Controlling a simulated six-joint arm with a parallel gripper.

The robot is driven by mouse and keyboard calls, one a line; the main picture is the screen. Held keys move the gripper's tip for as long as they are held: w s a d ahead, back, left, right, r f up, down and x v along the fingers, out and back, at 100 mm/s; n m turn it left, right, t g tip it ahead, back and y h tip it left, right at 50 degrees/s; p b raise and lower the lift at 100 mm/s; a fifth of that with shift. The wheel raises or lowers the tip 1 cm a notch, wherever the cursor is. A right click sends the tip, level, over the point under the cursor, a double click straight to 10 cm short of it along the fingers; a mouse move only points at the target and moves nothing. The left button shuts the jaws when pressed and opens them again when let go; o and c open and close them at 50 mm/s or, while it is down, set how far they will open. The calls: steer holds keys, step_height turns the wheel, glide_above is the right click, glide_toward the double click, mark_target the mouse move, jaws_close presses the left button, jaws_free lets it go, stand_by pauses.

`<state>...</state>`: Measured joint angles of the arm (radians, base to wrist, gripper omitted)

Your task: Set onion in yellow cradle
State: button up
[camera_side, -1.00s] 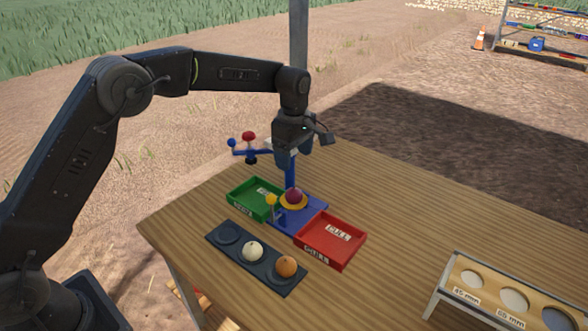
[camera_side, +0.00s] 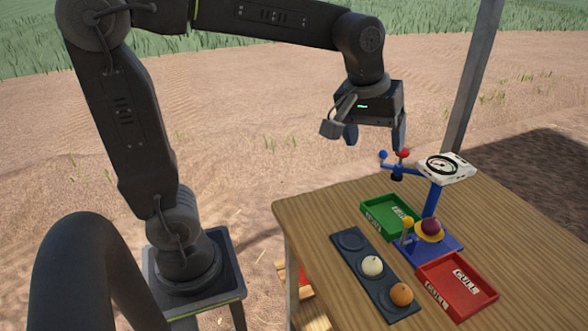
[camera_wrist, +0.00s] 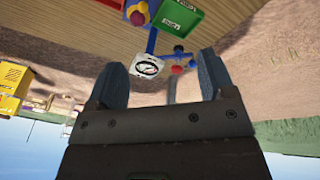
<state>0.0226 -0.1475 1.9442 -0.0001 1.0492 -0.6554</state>
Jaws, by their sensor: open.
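A purple onion (camera_side: 431,227) sits in the yellow cradle (camera_side: 417,238), which is mounted on a blue base (camera_side: 447,250) on the table. The onion also shows at the top edge of the wrist view (camera_wrist: 138,14). My gripper (camera_side: 375,138) is open and empty, raised well above the table and up and left of the onion in the side view. Its two fingers (camera_wrist: 162,62) stand apart in the wrist view with nothing between them. A white onion (camera_side: 372,266) and an orange-brown onion (camera_side: 401,294) lie in a dark tray (camera_side: 362,257), whose far pocket is empty.
A green bin (camera_side: 373,213) and a red bin (camera_side: 480,305) flank the blue base. A blue post carries a dial gauge (camera_side: 442,166) and an arm with a red ball (camera_side: 404,153) and blue ball (camera_side: 383,154). A grey pole (camera_side: 472,85) stands behind.

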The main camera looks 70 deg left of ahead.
steer(key=s+f+m+t, duration=0.1)
steer(key=s+f+m, duration=0.1)
steer(key=s, duration=0.5)
steer(key=s+f+m+t, duration=0.1)
steer(key=s+f+m, duration=0.1)
steer(key=s+m, duration=0.3)
steer(key=shift+s+a, duration=0.4)
steer(key=shift+s, duration=0.85)
